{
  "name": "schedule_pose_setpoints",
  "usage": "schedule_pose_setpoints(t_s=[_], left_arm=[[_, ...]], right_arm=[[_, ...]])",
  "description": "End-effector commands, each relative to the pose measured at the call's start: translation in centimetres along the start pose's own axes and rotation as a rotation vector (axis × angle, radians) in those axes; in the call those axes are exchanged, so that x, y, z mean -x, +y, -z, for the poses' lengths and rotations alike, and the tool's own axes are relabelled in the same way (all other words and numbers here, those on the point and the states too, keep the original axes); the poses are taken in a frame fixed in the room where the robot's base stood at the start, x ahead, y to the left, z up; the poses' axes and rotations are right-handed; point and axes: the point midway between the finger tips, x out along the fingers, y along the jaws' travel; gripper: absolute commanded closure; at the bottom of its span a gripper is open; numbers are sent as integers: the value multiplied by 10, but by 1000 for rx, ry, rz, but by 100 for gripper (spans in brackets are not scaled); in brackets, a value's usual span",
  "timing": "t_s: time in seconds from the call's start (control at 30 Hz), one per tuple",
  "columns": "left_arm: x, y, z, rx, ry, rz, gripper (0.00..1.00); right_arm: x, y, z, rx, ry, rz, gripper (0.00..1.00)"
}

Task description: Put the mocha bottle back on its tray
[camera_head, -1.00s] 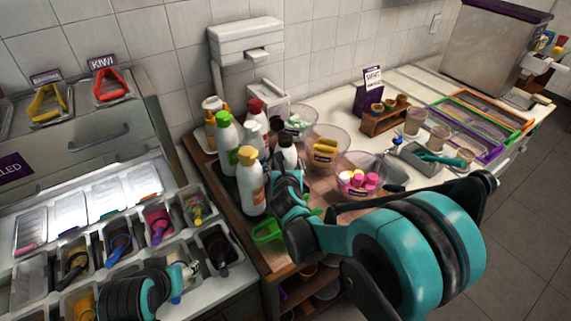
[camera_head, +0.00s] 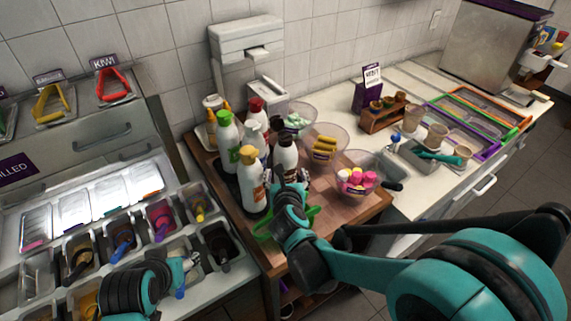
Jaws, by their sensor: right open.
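Several squeeze bottles stand together on the wooden cart. A white bottle with a dark cap (camera_head: 286,154) stands upright at the right of the group. A white bottle with a yellowish cap (camera_head: 251,182) stands in front, and a green-capped bottle (camera_head: 227,142) is at the left. I cannot read which label says mocha. A dark tray (camera_head: 231,187) shows under the left bottles. My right gripper (camera_head: 287,180) is open just in front of the dark-capped bottle; the gripper hides its base, and contact is unclear. My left gripper (camera_head: 186,268) is over the topping bins, its jaws unclear.
Clear bowls with yellow (camera_head: 325,150) and pink (camera_head: 357,181) items stand right of the bottles. A green object (camera_head: 268,227) lies at the cart's front edge. A wall dispenser (camera_head: 247,40) is behind. Bare wood (camera_head: 345,212) shows at the cart's front right.

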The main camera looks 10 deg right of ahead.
Motion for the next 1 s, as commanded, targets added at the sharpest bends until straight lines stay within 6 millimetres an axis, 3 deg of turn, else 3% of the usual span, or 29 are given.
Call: schedule_pose_setpoints(t_s=[0.1,0.23,0.37,0.5,0.63,0.73,0.83,0.93,1.0], left_arm=[[6,0,4,0,0,0,43],[7,0,5,0,0,0,43],[7,0,5,0,0,0,43],[7,0,5,0,0,0,43],[7,0,5,0,0,0,43],[7,0,5,0,0,0,43],[7,0,5,0,0,0,43],[7,0,5,0,0,0,43],[7,0,5,0,0,0,43]], right_arm=[[19,1,-1,1,0,-2,26],[29,-1,-4,14,-10,0,26],[38,-5,-36,162,-118,-7,26],[66,1,-102,601,-361,-27,26],[103,27,-130,1170,-557,-63,26],[125,43,-112,1631,-634,-122,26],[139,40,-68,2091,-635,-227,26],[150,14,-15,2500,-561,-382,26],[158,-15,18,2726,-478,-509,26]])
